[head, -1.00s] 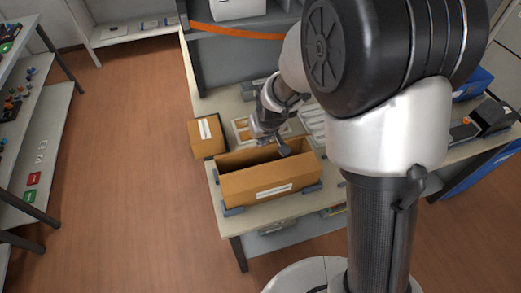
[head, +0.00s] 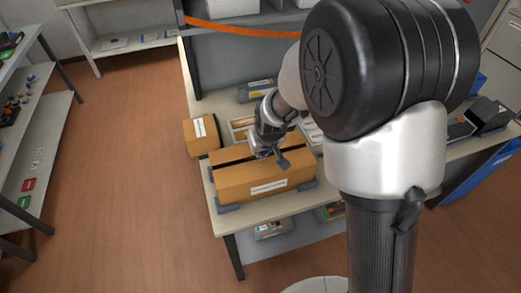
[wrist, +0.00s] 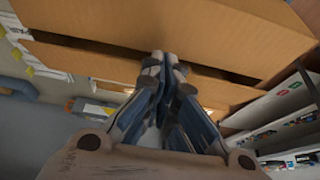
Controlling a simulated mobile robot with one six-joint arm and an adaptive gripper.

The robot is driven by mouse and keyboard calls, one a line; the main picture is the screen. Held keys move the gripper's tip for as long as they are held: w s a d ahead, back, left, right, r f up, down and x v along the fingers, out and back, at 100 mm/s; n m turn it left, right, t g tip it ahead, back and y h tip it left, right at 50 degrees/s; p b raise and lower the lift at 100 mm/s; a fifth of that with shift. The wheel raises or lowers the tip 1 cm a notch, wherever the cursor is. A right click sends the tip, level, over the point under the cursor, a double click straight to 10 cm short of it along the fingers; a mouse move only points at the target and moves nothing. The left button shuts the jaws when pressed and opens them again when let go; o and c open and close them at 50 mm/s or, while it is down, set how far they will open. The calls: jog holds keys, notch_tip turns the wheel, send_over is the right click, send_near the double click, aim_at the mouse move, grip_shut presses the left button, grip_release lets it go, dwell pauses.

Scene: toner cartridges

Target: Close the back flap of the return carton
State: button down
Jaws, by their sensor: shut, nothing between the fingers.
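The return carton (head: 290,187) is a brown box with a white label on its front side, near the front edge of the bench. Its top is mostly covered by flaps, with a narrow dark gap along it. In the wrist view, a broad brown panel (wrist: 180,22) lies above the gap and a narrower panel, apparently the back flap (wrist: 90,65), lies below it. My gripper (head: 272,157) is shut and empty, over the carton's top. In the wrist view its fingertips (wrist: 165,62) overlap the back flap near the gap; I cannot tell whether they touch.
A smaller closed carton (head: 201,135) stands at the left. A tray (head: 238,133) and a grey toner-like box (head: 257,91) are behind the return carton. Grey blocks sit at the carton's corners. Black items (head: 488,115) stand at the right. Floor to the left is free.

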jog(key=shift+s+f, duration=0.1)
jog(key=shift+f, duration=0.1)
dwell(0.6)
jog(key=shift+w+a, duration=0.2)
jog(key=shift+w, duration=0.55)
jog(key=shift+r+p, duration=0.3)
jog(key=shift+r, duration=0.1)
jog(key=p+v, duration=0.1)
jog(key=v, duration=0.1)
jog(key=p+v, duration=0.1)
jog(key=v, duration=0.1)
jog(key=shift+w+a+r+p, duration=0.15)
jog(key=shift+w+r+p, duration=0.05)
jog(key=shift+w+p, duration=0.2)
jog(key=s+d+r+m, duration=0.1)
jog(key=s+d+r, duration=0.3)
jog(key=s, duration=0.6)
jog(key=s+d+r+m+h, duration=0.1)
jog(key=s+d+r, duration=0.3)
jog(key=s+r, duration=0.4)
jog(key=s+d+r+m, duration=0.1)
jog(key=s+d+r, duration=0.3)
jog(key=s, duration=0.7)
notch_tip(320, 180, up, 3)
jog(key=shift+s+d+f, duration=0.25)
jog(key=shift+s+d, duration=0.1)
jog(key=shift+d, duration=0.05)
